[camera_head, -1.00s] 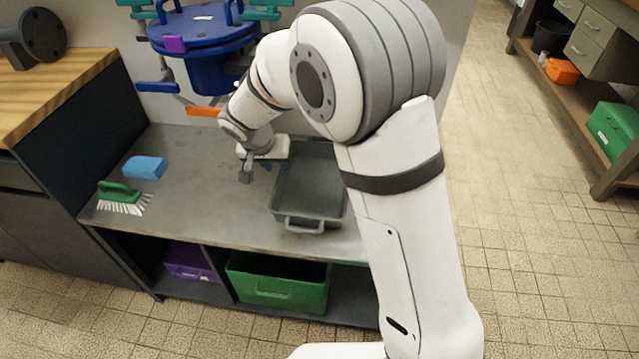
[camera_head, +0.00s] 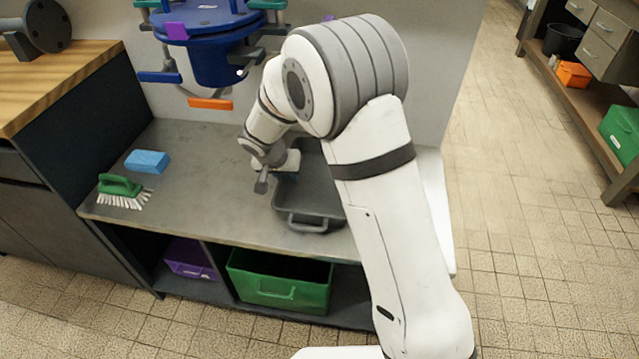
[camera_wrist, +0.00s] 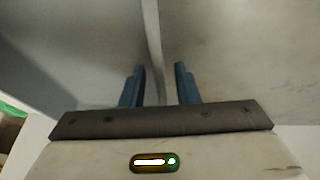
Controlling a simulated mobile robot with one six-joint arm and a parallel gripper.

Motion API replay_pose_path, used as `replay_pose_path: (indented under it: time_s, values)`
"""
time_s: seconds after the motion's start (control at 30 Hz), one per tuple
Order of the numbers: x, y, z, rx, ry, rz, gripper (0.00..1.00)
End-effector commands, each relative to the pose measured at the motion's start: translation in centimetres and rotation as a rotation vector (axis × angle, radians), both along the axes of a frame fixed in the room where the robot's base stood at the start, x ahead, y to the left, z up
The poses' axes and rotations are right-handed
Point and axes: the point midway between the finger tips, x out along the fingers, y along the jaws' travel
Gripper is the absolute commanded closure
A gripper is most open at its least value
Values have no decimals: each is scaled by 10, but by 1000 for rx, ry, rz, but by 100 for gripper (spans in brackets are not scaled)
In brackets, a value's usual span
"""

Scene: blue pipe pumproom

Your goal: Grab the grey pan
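The grey pan (camera_head: 310,200) is a deep rectangular tray with a front handle, standing on the grey bench at its right part. My arm hides its right and far parts. My gripper (camera_head: 288,176) is at the pan's left side, with its fingers mostly hidden in the head view. In the wrist view, the two blue fingers of my gripper (camera_wrist: 158,85) are spread apart. The rim of the pan (camera_wrist: 152,40) runs between them, with gaps showing on both sides. I cannot tell how far down the fingers reach.
A blue sponge (camera_head: 147,161) and a green brush (camera_head: 121,188) lie on the bench (camera_head: 205,200) at left. A blue vessel with an orange lever (camera_head: 210,103) hangs above. Green (camera_head: 280,282) and purple (camera_head: 190,259) bins sit below. The bench between brush and pan is clear.

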Motion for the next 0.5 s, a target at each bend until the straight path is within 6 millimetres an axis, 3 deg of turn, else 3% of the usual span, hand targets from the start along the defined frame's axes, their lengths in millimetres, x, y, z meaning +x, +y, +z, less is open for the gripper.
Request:
replay_pose_path:
  time_s: [0.33, 0.5]
  values:
    - [0, -1, 0, -1, 0, -1, 99]
    - [0, -1, 0, -1, 0, -1, 100]
